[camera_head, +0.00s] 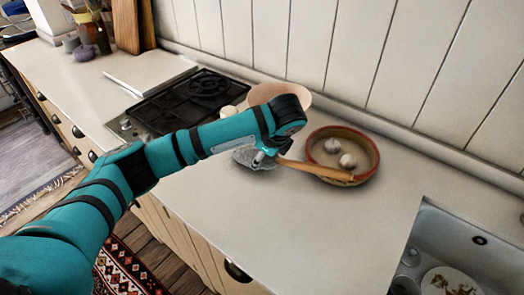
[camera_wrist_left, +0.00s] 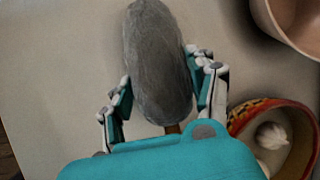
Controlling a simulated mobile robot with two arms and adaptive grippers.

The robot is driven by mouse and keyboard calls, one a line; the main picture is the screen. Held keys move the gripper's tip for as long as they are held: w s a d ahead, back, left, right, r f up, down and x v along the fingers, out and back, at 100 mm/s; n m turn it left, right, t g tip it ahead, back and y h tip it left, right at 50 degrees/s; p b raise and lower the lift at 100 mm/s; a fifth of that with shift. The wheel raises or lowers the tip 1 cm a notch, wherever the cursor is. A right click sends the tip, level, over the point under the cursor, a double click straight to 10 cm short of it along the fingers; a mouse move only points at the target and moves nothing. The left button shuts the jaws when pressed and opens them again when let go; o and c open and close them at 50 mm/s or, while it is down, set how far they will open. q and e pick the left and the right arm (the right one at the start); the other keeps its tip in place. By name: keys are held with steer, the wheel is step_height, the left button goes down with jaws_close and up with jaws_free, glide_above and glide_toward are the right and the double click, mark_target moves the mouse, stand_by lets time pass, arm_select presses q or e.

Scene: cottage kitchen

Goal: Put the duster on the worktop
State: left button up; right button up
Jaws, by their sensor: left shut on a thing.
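The duster has a grey, fluffy head (camera_head: 250,159) and a wooden handle (camera_head: 318,170). My left gripper (camera_head: 264,157) is above the worktop (camera_head: 285,235) and shut on the duster near where its head meets the handle. In the left wrist view the grey head (camera_wrist_left: 158,60) lies between the two fingers of the left gripper (camera_wrist_left: 162,88), and only a short bit of handle shows. In the head view the handle points right, in front of the red-rimmed bowl. I cannot tell whether the duster touches the worktop. My right gripper is not in view.
A red-rimmed bowl (camera_head: 366,150) with white garlic-like bulbs stands right of the gripper. A pale pink bowl (camera_head: 294,97) is behind it. A black gas hob (camera_head: 190,100) lies left, a sink (camera_head: 455,240) right. The front worktop is clear.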

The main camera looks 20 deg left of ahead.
arm_select(q)
steer(key=o, duration=1.2)
steer(key=shift+c, duration=0.2)
steer(key=b+v, duration=0.1)
steer(key=v, duration=0.3)
steer(key=shift+d+r+b, duration=0.15)
steer(key=shift+b, duration=0.2)
steer(key=v, duration=0.7)
steer(key=shift+s+r+p, duration=0.2)
steer(key=shift+r+p, duration=0.1)
steer(key=shift+r, duration=0.05)
steer(key=shift+f, duration=0.1)
